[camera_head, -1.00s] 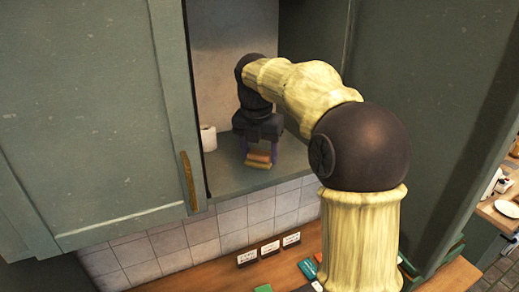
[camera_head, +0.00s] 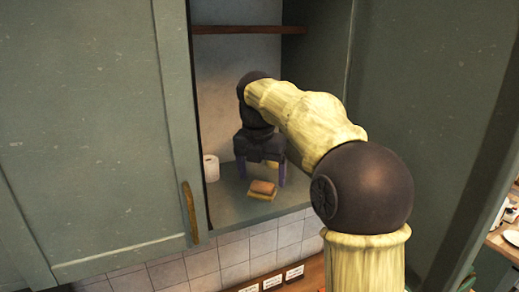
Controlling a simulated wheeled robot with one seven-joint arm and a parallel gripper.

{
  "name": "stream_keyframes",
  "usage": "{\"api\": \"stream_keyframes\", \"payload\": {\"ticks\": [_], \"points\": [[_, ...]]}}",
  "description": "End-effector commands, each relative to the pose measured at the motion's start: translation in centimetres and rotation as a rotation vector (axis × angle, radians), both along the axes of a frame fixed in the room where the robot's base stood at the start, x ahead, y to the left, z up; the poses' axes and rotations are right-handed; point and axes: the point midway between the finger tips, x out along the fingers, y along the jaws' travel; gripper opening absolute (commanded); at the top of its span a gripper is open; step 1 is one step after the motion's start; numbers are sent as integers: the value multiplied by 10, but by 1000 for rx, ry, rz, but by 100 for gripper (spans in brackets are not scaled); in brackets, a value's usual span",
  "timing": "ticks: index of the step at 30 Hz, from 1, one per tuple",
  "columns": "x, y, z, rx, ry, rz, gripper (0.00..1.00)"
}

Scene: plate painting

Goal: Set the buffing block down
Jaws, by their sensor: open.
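The buffing block (camera_head: 262,189), orange-brown on top and yellowish below, rests on the shelf floor (camera_head: 228,208) inside the open cabinet, near its front edge. My gripper (camera_head: 261,178) is open, with its two purple fingers apart just behind and above the block. The fingers appear clear of the block. Their exact distance from the shelf surface is hard to tell.
A white roll (camera_head: 211,168) stands on the shelf to the left of my gripper. The cabinet's green left door (camera_head: 95,120) with a wooden handle (camera_head: 190,212) borders the opening. A wooden upper shelf (camera_head: 235,30) spans the back. Small white cards (camera_head: 272,283) show below the cabinet.

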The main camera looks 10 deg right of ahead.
Motion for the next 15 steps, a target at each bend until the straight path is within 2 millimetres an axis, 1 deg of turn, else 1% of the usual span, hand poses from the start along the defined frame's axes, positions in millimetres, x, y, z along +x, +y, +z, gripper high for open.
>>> {"api": "stream_keyframes", "payload": {"ticks": [6,15], "points": [[-3,4,33,1,-3,2,81],[-8,8,75,0,-1,4,81]]}}
